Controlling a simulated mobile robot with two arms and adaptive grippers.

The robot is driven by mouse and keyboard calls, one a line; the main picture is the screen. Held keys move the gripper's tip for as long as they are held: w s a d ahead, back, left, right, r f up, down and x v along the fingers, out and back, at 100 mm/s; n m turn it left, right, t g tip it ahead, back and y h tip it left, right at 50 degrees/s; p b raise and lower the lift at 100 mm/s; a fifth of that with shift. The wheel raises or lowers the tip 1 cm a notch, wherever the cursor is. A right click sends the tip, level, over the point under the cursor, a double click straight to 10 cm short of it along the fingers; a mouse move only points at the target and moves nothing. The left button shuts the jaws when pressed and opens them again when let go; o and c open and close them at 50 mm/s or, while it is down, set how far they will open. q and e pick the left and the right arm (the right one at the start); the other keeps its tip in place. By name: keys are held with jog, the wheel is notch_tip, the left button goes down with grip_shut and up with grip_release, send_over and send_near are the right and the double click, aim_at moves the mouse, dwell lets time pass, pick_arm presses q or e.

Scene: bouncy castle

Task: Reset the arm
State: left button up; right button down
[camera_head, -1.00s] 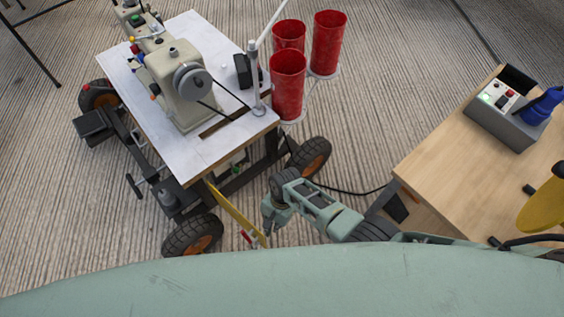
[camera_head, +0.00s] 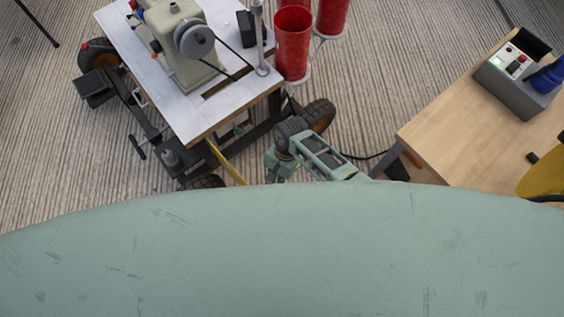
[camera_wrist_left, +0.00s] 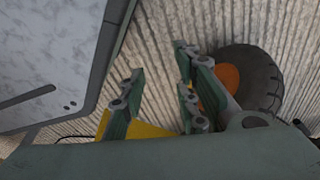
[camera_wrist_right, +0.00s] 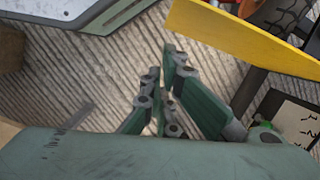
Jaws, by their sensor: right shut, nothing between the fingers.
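My right arm (camera_head: 315,155) reaches in beside the wheeled sewing table in the head view. Its lower end is largely hidden by my green body. In the right wrist view my right gripper (camera_wrist_right: 163,65) is shut and empty, above the ribbed floor, with a yellow bar (camera_wrist_right: 240,38) close beyond it. In the left wrist view my left gripper (camera_wrist_left: 160,62) has its fingers apart with nothing between them. My left arm does not show in the head view.
The white-topped sewing table (camera_head: 125,42) carries a sewing machine (camera_head: 185,50) and has rubber wheels (camera_wrist_left: 250,78). Red cylinders (camera_head: 293,45) stand by it. A wooden table (camera_head: 455,130) with a grey control box (camera_head: 515,85) is at the right. Ribbed floor lies between.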

jog(key=v, duration=0.7)
jog(key=shift+r, duration=0.25)
